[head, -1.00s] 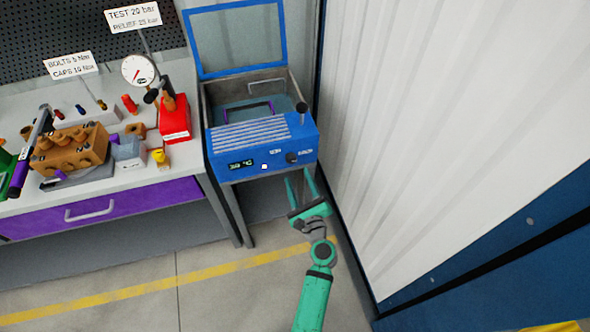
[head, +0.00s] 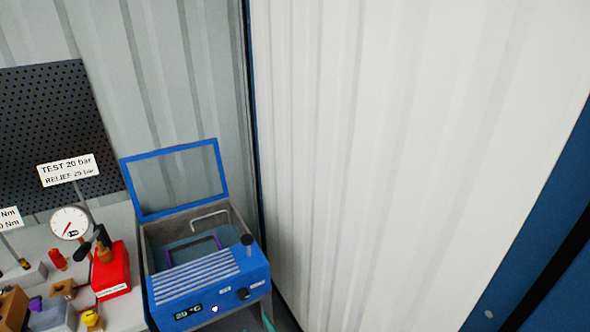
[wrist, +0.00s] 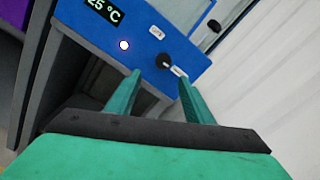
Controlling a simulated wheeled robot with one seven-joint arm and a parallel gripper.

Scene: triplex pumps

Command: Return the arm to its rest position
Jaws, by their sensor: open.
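My gripper (wrist: 160,85) shows in the wrist view with its two green fingers apart and nothing between them. Its fingertips are close to the front panel of the blue bath unit (wrist: 125,20), near a black knob, a lit button and a 25 °C display; I cannot tell whether they touch it. In the head view the blue bath unit (head: 205,285) stands at the lower middle with its framed lid raised. Only a sliver of green from my arm shows at the bottom edge there; the rest is out of frame.
A workbench (head: 125,312) at lower left holds a red block (head: 111,270), a pressure gauge (head: 69,223) and several small parts. A sign (head: 68,170) stands behind them. A white corrugated wall (head: 390,150) rises close on the right of the bath.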

